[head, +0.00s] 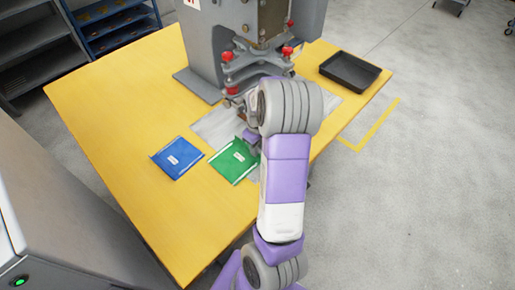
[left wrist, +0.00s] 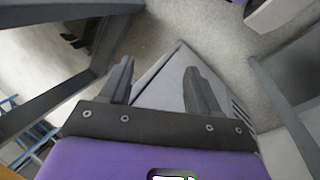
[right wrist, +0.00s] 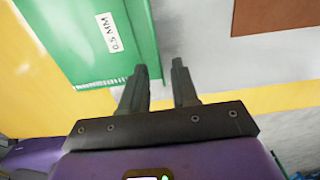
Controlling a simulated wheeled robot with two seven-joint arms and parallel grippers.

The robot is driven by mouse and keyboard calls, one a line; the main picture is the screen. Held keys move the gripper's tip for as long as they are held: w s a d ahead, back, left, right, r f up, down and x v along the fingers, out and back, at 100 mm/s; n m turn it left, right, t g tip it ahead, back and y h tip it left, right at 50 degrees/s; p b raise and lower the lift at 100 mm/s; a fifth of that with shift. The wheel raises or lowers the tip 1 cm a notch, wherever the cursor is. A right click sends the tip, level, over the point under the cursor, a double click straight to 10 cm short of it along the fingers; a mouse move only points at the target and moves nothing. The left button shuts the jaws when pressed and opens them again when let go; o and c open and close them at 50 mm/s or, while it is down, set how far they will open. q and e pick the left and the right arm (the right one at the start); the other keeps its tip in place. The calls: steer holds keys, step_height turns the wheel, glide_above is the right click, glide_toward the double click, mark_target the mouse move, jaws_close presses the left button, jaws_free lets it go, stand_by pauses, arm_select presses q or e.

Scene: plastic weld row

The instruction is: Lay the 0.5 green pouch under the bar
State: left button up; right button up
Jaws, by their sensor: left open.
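The green pouch (head: 226,165) lies flat on the yellow table, right of a blue pouch. In the right wrist view the green pouch (right wrist: 75,45) shows a white label reading 0.5 MM. The bar (head: 252,72) is part of the grey press at the back of the table, between red knobs; my right arm partly covers the area below it. My right gripper (right wrist: 161,75) is partly open beside the pouch's edge, with nothing seen between its fingers. My left gripper (left wrist: 160,75) is open and empty, away from the table.
The blue pouch (head: 177,158) lies left of the green one. A grey plate (head: 212,128) lies in front of the press, and a brown patch (right wrist: 275,14) shows in the right wrist view. A black tray (head: 350,72) sits at the back right. The table's left side is clear.

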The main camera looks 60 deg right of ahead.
step_height(320, 180, up, 10)
steer(key=p, duration=0.4)
steer(key=shift+r, duration=0.2)
